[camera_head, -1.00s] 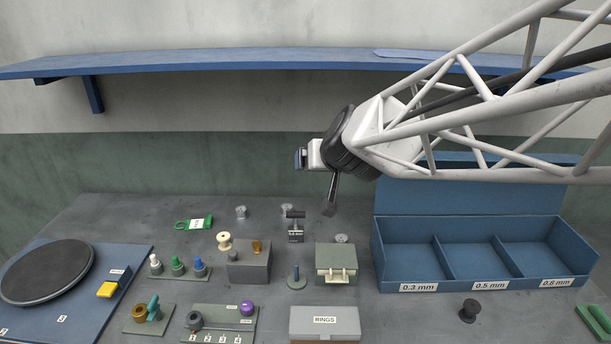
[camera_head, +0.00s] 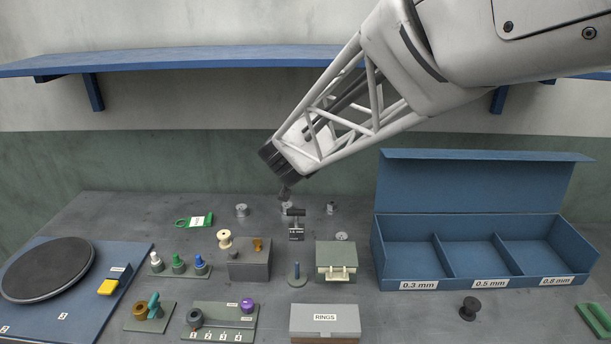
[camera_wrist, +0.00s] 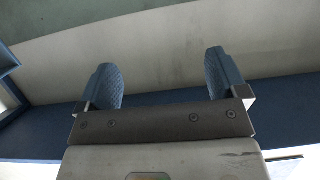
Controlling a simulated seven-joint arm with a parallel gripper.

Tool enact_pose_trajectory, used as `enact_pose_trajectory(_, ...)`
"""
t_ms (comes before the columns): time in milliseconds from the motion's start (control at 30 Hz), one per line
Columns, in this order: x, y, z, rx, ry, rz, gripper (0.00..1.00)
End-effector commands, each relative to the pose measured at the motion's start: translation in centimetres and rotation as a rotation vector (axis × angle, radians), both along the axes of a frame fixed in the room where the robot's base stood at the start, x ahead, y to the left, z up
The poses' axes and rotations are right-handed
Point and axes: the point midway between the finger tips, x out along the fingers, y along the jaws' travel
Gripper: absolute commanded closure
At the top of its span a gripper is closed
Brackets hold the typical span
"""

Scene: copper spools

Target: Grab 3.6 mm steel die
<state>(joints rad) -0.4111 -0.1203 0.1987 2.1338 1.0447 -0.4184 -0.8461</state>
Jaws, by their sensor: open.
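Several small silver cylinders stand at the back of the bench in the head view: one at the left (camera_head: 241,210), one in the middle (camera_head: 287,208), one at the right (camera_head: 330,208). They look like steel dies, but I can read no size on them. A low silver disc (camera_head: 341,237) lies nearer. A dark T-topped stand (camera_head: 296,213) with a small label, too small to read surely, stands just in front of the middle cylinder. My gripper (camera_head: 285,191) hangs above the middle cylinder, apart from it. In the wrist view its two blue fingers (camera_wrist: 162,65) are spread and empty.
An open blue three-bay box (camera_head: 445,254) stands right, with a black spool (camera_head: 470,310) before it. A grey block (camera_head: 250,262), a green-grey box (camera_head: 336,262) and a RINGS box (camera_head: 325,323) fill the middle front. A blue shelf (camera_head: 200,61) runs overhead.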

Motion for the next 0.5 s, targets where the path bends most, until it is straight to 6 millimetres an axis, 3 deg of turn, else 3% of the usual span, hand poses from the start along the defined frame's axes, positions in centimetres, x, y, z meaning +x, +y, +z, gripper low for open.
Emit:
enact_pose_trajectory(333, 0.1, 0.1, -3.1, -0.003, 0.0, -0.003, 0.08)
enact_pose_trajectory(500, 0.0, 0.1, -6.0, -0.004, 0.002, -0.003, 0.08)
